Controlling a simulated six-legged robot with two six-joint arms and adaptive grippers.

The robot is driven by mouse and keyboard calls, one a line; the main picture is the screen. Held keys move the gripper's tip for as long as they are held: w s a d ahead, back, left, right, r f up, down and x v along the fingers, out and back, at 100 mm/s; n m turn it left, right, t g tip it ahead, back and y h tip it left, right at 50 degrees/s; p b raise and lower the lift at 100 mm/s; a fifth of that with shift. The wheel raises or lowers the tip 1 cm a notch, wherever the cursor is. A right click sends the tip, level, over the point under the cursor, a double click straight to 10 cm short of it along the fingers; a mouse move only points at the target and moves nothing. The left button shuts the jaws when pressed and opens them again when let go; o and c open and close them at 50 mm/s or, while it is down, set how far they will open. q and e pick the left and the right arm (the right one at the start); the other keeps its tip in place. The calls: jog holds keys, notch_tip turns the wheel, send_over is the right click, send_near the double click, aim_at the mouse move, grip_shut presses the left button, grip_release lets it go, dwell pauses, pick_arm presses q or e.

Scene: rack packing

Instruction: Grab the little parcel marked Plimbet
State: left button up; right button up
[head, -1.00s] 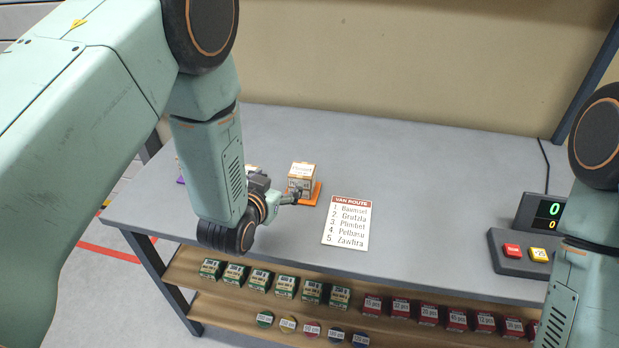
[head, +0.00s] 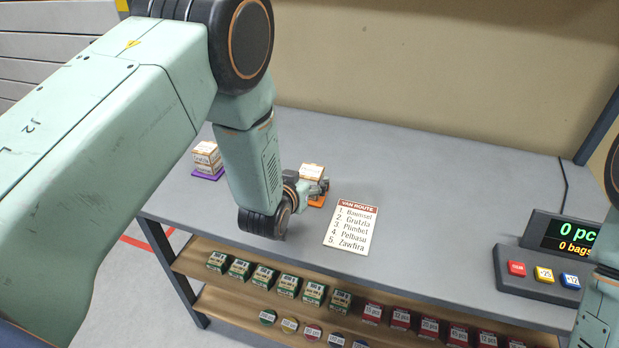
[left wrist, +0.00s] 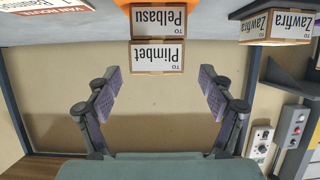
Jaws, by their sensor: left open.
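The Plimbet parcel (left wrist: 158,56) is a small brown box with a white label. The left wrist view is upside down and shows it resting on the Pelbasu parcel (left wrist: 158,19), which stands on an orange pad (left wrist: 196,4). In the head view the stack's top box (head: 312,171) shows above the orange pad (head: 317,202), partly hidden by my left gripper (head: 318,188). My left gripper is open and empty, its fingers (left wrist: 160,84) spread wider than the Plimbet parcel, which lies between and just beyond the tips. My right gripper is out of view.
More parcels (head: 206,154), one marked Zawfira (left wrist: 290,24), stand on a purple pad (head: 209,175) to the left. A van route card (head: 351,228) lies right of the stack. A button console (head: 540,262) is at the right. Shelves below hold small boxes.

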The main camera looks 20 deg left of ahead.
aim_at(308, 176)
pick_arm(q)
jog(key=x, duration=0.3)
jog(key=shift+w+d, duration=0.35)
jog(key=shift+d, duration=0.05)
jog(key=shift+w+a+f, duration=0.35)
jog(key=shift+w+a, duration=0.05)
jog(key=shift+w, duration=0.05)
jog(key=shift+s+d+r, duration=0.15)
jog(key=shift+d+r, duration=0.1)
jog(key=shift+d, duration=0.1)
jog(key=shift+c, duration=1.3)
jog(key=shift+a+f, duration=0.2)
jog(key=shift+a, duration=0.05)
jog(key=c, duration=0.6)
jog(key=shift+d+r, duration=0.15)
jog(key=shift+d, duration=0.05)
jog(key=c, duration=0.4)
jog(key=shift+a, duration=0.1)
